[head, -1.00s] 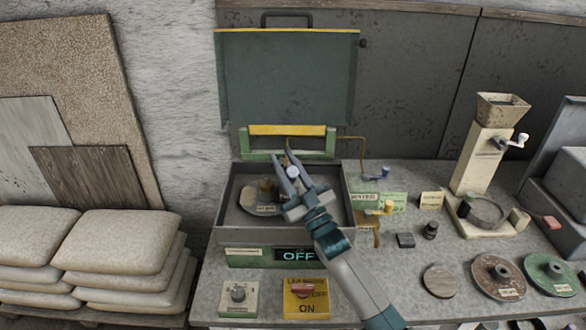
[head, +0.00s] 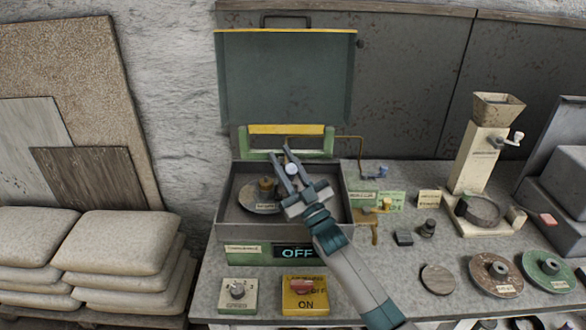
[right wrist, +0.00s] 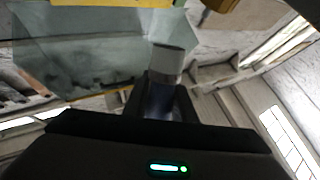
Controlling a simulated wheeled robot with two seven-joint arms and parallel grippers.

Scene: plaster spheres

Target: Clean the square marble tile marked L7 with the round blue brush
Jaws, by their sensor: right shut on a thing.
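My right gripper (head: 288,160) is over the open machine box (head: 226,215), above the right part of its tray. Its fingers are shut on a small cylinder with a pale round top (head: 292,169). In the right wrist view this cylinder (right wrist: 168,62) stands up between the fingers, grey above and bluish below. I cannot tell whether it is the round blue brush. No square marble tile with a readable L7 mark shows. My left gripper is not in view.
A labelled disc with a brass knob (head: 262,199) lies in the box, left of the gripper. The green lid (head: 285,80) stands open behind. A dial box (head: 238,305) and a yellow switch box (head: 304,304) stand in front. A mill (head: 484,160) and several discs are at right.

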